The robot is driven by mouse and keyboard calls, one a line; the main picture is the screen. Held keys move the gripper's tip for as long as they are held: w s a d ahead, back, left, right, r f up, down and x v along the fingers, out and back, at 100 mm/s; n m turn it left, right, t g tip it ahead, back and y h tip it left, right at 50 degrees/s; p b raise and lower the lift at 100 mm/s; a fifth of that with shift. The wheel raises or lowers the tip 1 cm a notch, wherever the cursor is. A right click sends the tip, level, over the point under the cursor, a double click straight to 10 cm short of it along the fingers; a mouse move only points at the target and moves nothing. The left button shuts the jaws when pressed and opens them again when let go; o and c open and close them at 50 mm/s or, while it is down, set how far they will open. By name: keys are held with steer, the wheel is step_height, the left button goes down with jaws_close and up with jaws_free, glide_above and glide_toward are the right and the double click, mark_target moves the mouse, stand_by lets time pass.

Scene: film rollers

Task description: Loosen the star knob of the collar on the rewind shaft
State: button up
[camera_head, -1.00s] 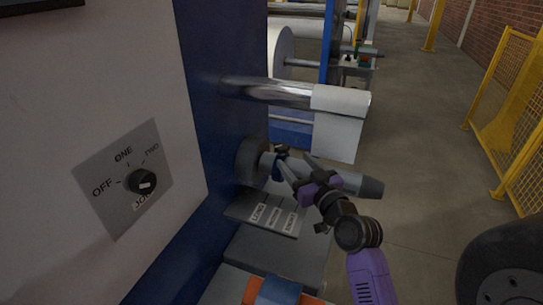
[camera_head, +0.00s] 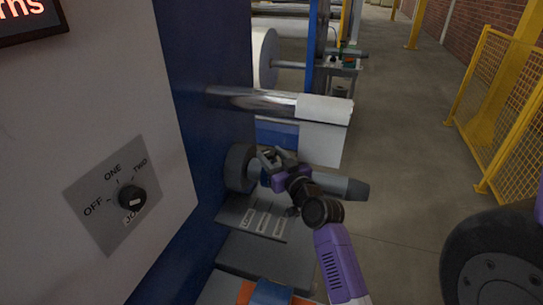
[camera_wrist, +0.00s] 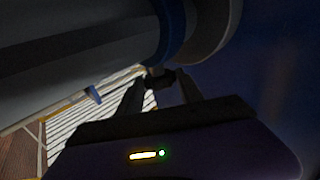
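The grey rewind shaft (camera_head: 345,187) sticks out to the right from a dark round flange (camera_head: 240,167) on the blue machine wall. In the wrist view the shaft (camera_wrist: 70,75) fills the upper left, and the blue collar (camera_wrist: 172,30) rings it beside the flange. The dark star knob (camera_wrist: 160,80) hangs off the collar's edge in that view. My gripper (camera_head: 272,158) is at the collar in the head view. In the wrist view my gripper (camera_wrist: 160,92) is open, with a finger on each side of the knob and visible gaps. The head view hides the knob behind my gripper.
A grey ledge with labelled slots (camera_head: 264,218) lies below the shaft. A metal roller with white film (camera_head: 322,112) runs above it. A rotary switch (camera_head: 131,199) is on the left panel. Yellow fencing (camera_head: 500,110) stands right, with open floor between.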

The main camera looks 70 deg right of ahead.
jaws_close()
steer(key=shift+f+b, duration=0.1)
steer(key=shift+b, duration=0.25)
steer(key=y+b, duration=0.1)
steer(key=b, duration=0.2)
steer(key=shift+d+f+n+t, duration=0.1)
steer(key=shift+f+n+t, duration=0.1)
steer(key=shift+n+t, duration=0.2)
steer(key=y+b, duration=0.1)
steer(key=b, duration=0.1)
steer(key=shift+s+n+t+b, duration=0.1)
steer(key=shift+n+t+b, duration=0.2)
steer(key=shift+n+b, duration=0.1)
steer(key=n+y+b, duration=0.1)
steer(key=b, duration=0.1)
steer(key=n+t+y+b, duration=0.1)
steer(key=y+b, duration=0.1)
steer(key=shift+d+r+t+y+b, duration=0.15)
steer(key=shift+d+t+y+b, duration=0.05)
steer(key=shift+t+y+b, duration=0.15)
steer(key=shift+s+d+r+n+t+y+b, duration=0.1)
steer(key=shift+n+t+y+b, duration=0.25)
steer(key=shift+n+y+b, duration=0.85)
steer(key=shift+y, duration=0.35)
